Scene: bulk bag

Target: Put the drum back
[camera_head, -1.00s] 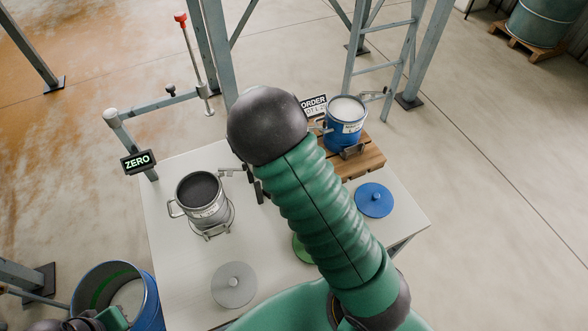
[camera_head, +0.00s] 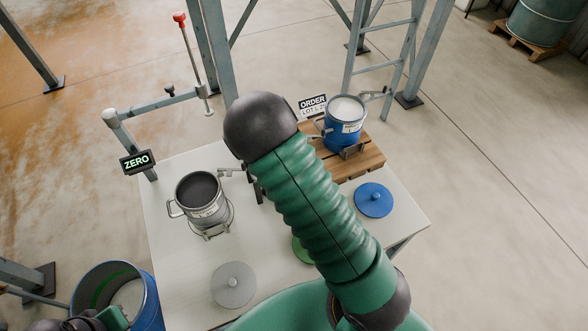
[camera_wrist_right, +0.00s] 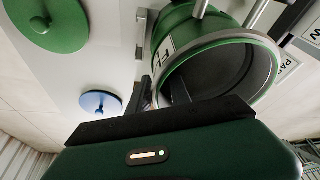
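The green drum (camera_wrist_right: 228,66) shows open-topped and empty-looking in the right wrist view, with a white label on its side. My right gripper (camera_wrist_right: 162,85) is at its rim, one dark finger outside the wall and one inside the mouth. Whether the fingers press on the wall is unclear. In the head view my green-sleeved right arm hides this drum; dark finger parts show by the arm (camera_head: 253,188). A blue drum (camera_head: 343,130) with pale contents stands on a wooden pallet (camera_head: 362,165). My left gripper (camera_head: 100,321) is at the bottom left edge, its fingers indistinct.
A grey pot (camera_head: 200,195) with dark contents stands on the white table (camera_head: 175,260). A grey lid (camera_head: 233,284), a blue lid (camera_head: 374,200) and a green lid (camera_head: 301,247) lie on it. A big blue barrel (camera_head: 148,297) is bottom left. A ZERO display (camera_head: 137,161) is on a frame.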

